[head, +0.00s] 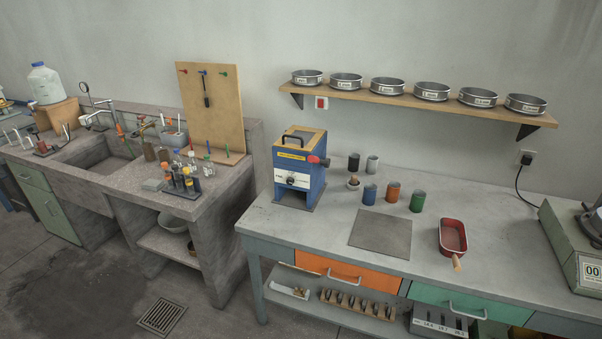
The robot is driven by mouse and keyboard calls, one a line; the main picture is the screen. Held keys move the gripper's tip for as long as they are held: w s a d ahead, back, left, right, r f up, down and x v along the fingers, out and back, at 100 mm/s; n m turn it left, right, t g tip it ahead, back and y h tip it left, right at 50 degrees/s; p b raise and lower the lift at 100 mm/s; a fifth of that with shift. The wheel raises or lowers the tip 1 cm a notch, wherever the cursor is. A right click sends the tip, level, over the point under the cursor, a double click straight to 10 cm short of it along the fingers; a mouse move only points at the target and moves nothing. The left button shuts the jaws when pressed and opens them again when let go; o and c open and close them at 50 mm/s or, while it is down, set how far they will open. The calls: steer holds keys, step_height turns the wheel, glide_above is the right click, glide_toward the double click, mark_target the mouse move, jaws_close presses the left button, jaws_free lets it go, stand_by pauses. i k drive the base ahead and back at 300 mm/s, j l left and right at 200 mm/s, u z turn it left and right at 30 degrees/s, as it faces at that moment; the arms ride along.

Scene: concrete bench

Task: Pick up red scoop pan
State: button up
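The red scoop pan (453,237) rests on the grey bench top (330,225), right of the centre. It is a shallow open pan with a red rim, and its inside looks empty. Its short wooden handle (457,262) points toward the front edge of the bench. My gripper is not in view, and no part of my arm shows near the pan.
A grey square plate (381,236) lies left of the pan. Blue, orange and green cups (417,201) stand behind it. A blue machine (299,170) stands at the bench's left and a green-grey device (572,250) at its right. A shelf (415,100) with sieves hangs above.

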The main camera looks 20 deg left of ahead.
mark_target(453, 235)
steer(key=i+j+z, duration=0.15)
steer(key=z, duration=0.3)
steer(key=j+z, duration=0.4)
steer(key=i+j+z, duration=0.1)
steer(key=j+z, duration=0.35)
